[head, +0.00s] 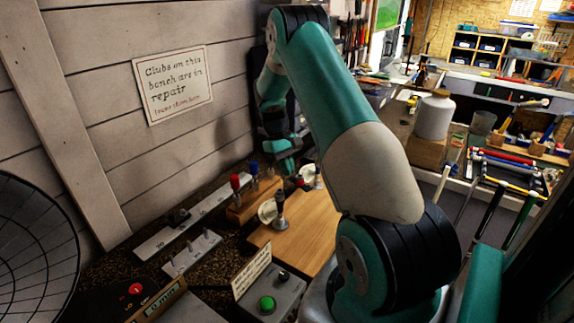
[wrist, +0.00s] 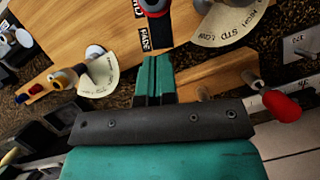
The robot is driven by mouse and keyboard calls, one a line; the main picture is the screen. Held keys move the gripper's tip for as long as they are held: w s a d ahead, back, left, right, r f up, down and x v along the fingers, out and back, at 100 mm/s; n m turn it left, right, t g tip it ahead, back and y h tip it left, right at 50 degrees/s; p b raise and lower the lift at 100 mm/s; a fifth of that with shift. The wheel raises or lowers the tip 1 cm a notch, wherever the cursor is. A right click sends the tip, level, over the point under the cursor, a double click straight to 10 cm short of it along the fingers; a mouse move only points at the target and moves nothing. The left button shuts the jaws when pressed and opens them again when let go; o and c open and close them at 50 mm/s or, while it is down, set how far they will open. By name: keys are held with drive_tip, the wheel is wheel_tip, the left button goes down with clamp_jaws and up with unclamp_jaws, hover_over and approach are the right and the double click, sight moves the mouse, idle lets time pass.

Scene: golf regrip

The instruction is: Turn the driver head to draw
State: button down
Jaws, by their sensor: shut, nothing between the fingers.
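My gripper (wrist: 153,78) is shut and empty in the wrist view, its teal fingers together over the wooden board (wrist: 205,75). Just beyond the fingertips, a black strip (wrist: 158,36) reads "FADE". A red and grey rounded piece (wrist: 155,7) at the top edge sits by it, cut off by the frame; I cannot tell if it is the driver head. A pale dial (wrist: 228,22) reading "HIGH STD LOW" lies to its right. Another pale dial (wrist: 97,78) with a round metal knob is at left.
A red-handled tool (head: 236,182) and a blue-handled one (head: 254,168) stand in a wooden block. White strips with pegs (head: 192,252) lie left of the board. A box with a green button (head: 267,303) is at the front.

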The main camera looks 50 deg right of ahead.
drive_tip(key=shift+s+m, duration=0.4)
drive_tip(key=shift+s, duration=0.25)
drive_tip(key=w+d+r, duration=0.2)
drive_tip(key=w+r, duration=0.5)
drive_tip(key=r, duration=0.2)
drive_tip(key=shift+w+r+b, duration=0.15)
drive_tip(key=shift+w+b, duration=0.1)
drive_tip(key=shift+b, duration=0.1)
